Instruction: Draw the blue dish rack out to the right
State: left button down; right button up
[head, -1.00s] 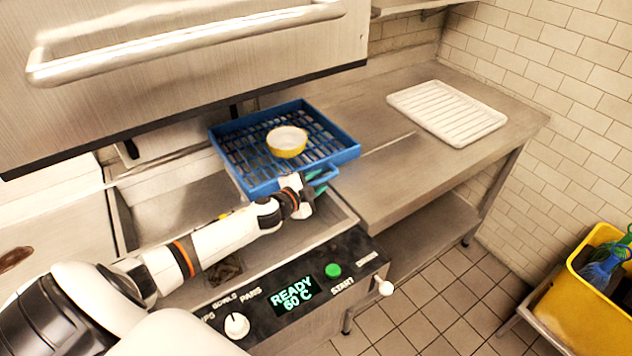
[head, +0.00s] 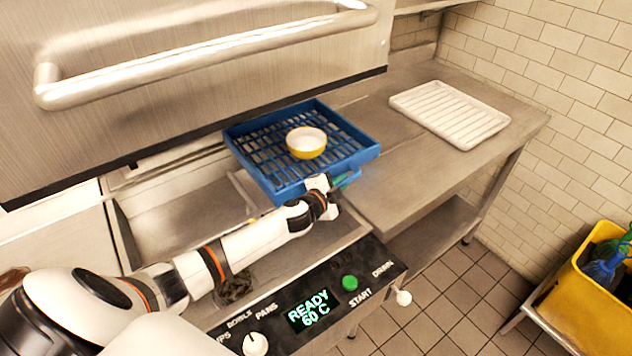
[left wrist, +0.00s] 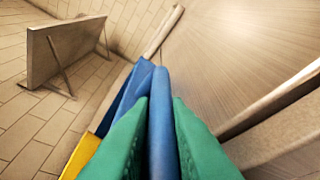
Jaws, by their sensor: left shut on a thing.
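The blue dish rack (head: 262,178) lies partly under the raised hood of the dishwasher and reaches right toward the metal counter. A yellow bowl with a white inside (head: 306,143) sits in the rack. My left gripper (head: 341,181) is at the rack's front right corner, shut on its handle. In the left wrist view the green fingers (left wrist: 159,135) lie on both sides of the blue handle bar (left wrist: 162,110). The fingertips are partly hidden in the head view. My right gripper is not in view.
A white ribbed tray (head: 450,112) lies on the right counter (head: 400,165); the counter between rack and tray is clear. The hood with its long bar handle (head: 210,60) hangs above. The control panel (head: 310,305) reads READY 60 C. A yellow bin (head: 590,300) stands at lower right.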

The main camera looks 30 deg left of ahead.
pick_arm(q)
jog(key=shift+w+a+f, duration=0.1)
jog(key=shift+a+f, duration=0.05)
jog(key=shift+a, duration=0.1)
jog(key=c, duration=1.4)
grip_release()
jog(key=shift+d, duration=0.25)
jog(key=shift+s, duration=0.25)
jog(key=b+v, duration=0.1)
jog(key=v, duration=1)
jog(key=shift+s+r, duration=0.25)
jog(key=shift+s, duration=0.05)
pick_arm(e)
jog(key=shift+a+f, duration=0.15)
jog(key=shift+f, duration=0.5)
